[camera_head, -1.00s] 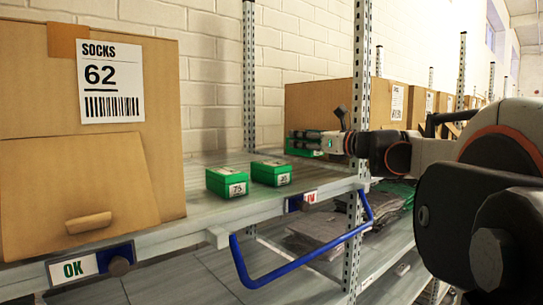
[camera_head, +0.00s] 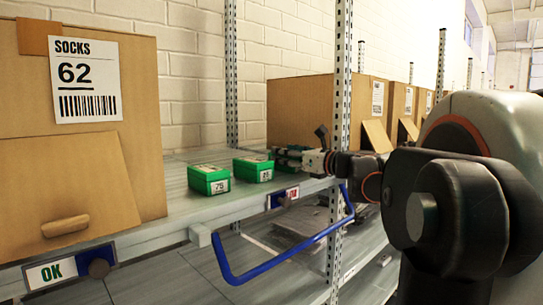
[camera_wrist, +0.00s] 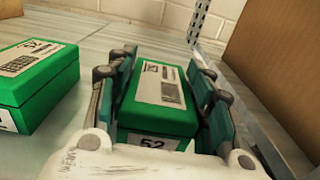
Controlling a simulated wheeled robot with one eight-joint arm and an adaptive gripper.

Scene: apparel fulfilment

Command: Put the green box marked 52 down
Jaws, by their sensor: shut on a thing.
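The green box marked 52 (camera_wrist: 160,98) sits between the two fingers of my gripper (camera_wrist: 160,80) in the wrist view. Its label faces up and its number faces the camera. My gripper (camera_head: 288,157) is shut on it, low over the right part of the shelf (camera_head: 178,172) in the head view, where the fingers mostly hide the box. I cannot tell whether its underside touches the shelf. A green box marked 75 (camera_head: 209,180) and another green box (camera_head: 253,170) stand on the shelf to the left of my gripper.
A neighbouring green box (camera_wrist: 38,80) is close on the left in the wrist view. A large cardboard box (camera_wrist: 280,75) and a metal upright (camera_wrist: 198,22) stand to the right. The SOCKS 62 carton (camera_head: 85,130) fills the shelf's left. A blue handle (camera_head: 270,268) juts out in front.

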